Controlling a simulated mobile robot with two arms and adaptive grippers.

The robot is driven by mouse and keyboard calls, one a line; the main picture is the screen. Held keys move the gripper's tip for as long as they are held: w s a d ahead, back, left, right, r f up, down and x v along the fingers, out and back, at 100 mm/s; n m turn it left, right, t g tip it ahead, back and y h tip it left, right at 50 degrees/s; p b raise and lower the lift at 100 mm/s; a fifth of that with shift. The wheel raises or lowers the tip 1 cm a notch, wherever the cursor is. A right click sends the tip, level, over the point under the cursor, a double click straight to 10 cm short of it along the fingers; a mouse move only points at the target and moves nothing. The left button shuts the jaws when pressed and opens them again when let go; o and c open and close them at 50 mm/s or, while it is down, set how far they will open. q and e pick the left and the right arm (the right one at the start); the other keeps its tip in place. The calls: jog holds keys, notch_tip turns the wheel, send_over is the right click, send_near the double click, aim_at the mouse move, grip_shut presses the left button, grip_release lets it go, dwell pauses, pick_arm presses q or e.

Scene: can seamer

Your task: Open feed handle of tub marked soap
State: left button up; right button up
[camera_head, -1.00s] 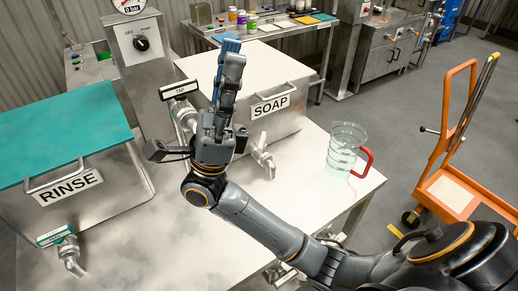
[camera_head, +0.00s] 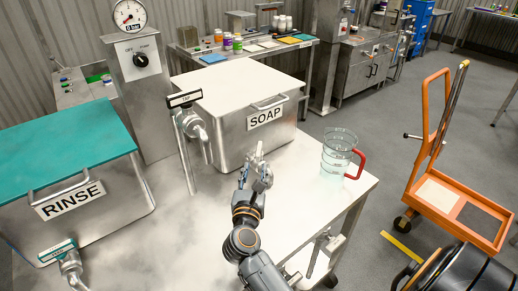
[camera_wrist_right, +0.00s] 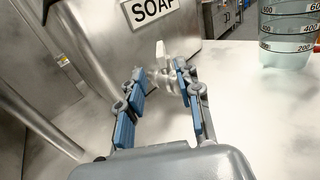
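The metal tub marked SOAP (camera_head: 228,132) stands at the back middle of the steel table, and its label shows at the top of the right wrist view (camera_wrist_right: 152,9). The pale feed handle (camera_head: 259,149) stands upright on the tap low on the tub's front. It also shows in the right wrist view (camera_wrist_right: 161,52), above the metal tap body (camera_wrist_right: 165,80). My right gripper (camera_head: 256,172) is just in front of the tap. In the right wrist view its blue-padded fingers (camera_wrist_right: 160,82) are apart, with the tap between or just beyond the tips; contact is unclear. My left gripper is out of view.
A clear jug with a red handle (camera_head: 338,152) stands to the right on the table. A post with a black-topped tap (camera_head: 186,99) is left of the gripper. The RINSE tub (camera_head: 110,205) is at left. An orange trolley (camera_head: 425,195) stands on the floor at right.

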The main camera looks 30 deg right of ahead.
aim_at(259, 148)
jog(key=b+x, duration=0.1)
jog(key=x, duration=0.9)
jog(key=shift+w+d, duration=0.25)
grip_shut()
